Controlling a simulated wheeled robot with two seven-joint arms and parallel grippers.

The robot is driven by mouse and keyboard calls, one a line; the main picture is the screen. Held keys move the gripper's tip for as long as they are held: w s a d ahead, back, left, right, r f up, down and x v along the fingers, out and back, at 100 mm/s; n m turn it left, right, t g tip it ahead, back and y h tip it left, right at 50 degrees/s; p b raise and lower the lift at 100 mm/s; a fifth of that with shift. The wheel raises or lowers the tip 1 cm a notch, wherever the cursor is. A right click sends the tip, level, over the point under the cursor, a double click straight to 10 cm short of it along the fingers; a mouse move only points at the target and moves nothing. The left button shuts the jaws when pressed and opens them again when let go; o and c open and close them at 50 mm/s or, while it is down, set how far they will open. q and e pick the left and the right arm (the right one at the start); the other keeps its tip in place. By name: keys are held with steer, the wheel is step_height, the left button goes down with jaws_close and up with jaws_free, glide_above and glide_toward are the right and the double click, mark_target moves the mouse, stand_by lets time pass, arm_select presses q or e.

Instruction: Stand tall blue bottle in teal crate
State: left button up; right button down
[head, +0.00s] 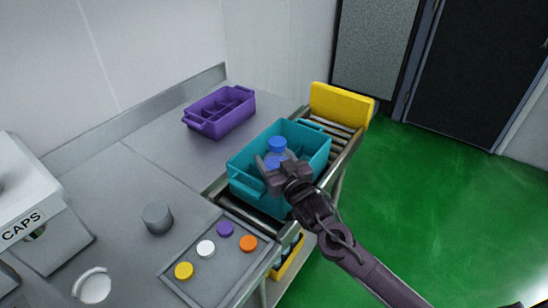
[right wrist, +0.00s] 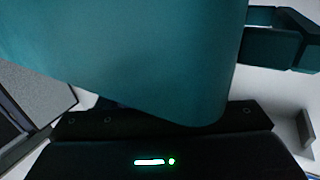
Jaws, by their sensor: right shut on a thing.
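The teal crate (head: 306,160) stands on the roller conveyor at the middle of the head view. Its wall (right wrist: 110,60) fills much of the right wrist view. The blue bottle (head: 277,144) shows its blue top inside the crate's outline; its lower part is hidden by the gripper and the crate wall. My right gripper (head: 271,167) is over the crate's near side, shut on the bottle. I cannot tell whether the bottle touches the crate floor. My left gripper is not in view.
A purple divided crate (head: 207,127) stands on the grey counter behind. A yellow end stop (head: 341,104) closes the conveyor's far end. A tray (head: 217,270) with several coloured caps, a grey cylinder (head: 157,218) and a CAPS machine (head: 40,240) are at the near left.

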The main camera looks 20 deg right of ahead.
steer(key=shift+c, duration=1.9)
jaws_free()
steer(key=shift+f, duration=0.1)
steer(key=s+d+b, duration=0.2)
steer(key=s, duration=1)
steer(key=shift+r, duration=0.2)
steer(key=shift+f, duration=0.15)
